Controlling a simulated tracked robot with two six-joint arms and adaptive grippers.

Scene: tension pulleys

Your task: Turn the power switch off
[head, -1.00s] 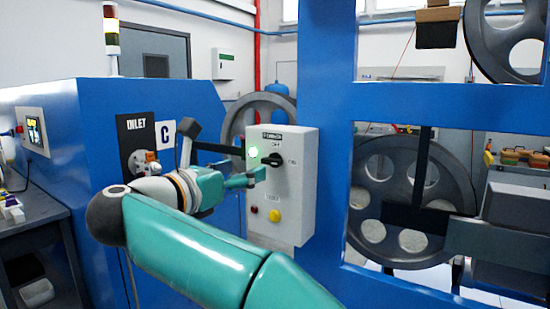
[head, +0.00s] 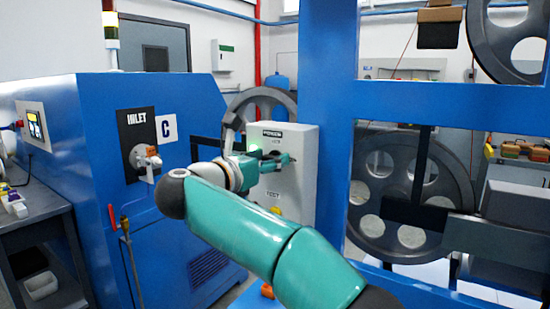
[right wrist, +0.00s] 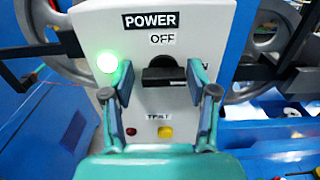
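The power switch is a black rotary knob (right wrist: 160,73) on a light grey control box (head: 304,190). In the right wrist view its handle lies roughly level under the POWER and OFF labels. A green lamp (right wrist: 107,62) glows to its left. My right gripper (right wrist: 161,78) is open, with one finger on each side of the knob. I cannot tell whether either finger touches it. In the head view the right gripper (head: 284,161) is in front of the box and partly hides the knob. My left gripper is not in view.
A red button (right wrist: 131,131) and a yellow button (right wrist: 166,132) sit below the knob. A blue frame (head: 328,100) stands right of the box, with a large pulley wheel (head: 450,190) behind it. A blue INLET cabinet (head: 95,180) stands at left.

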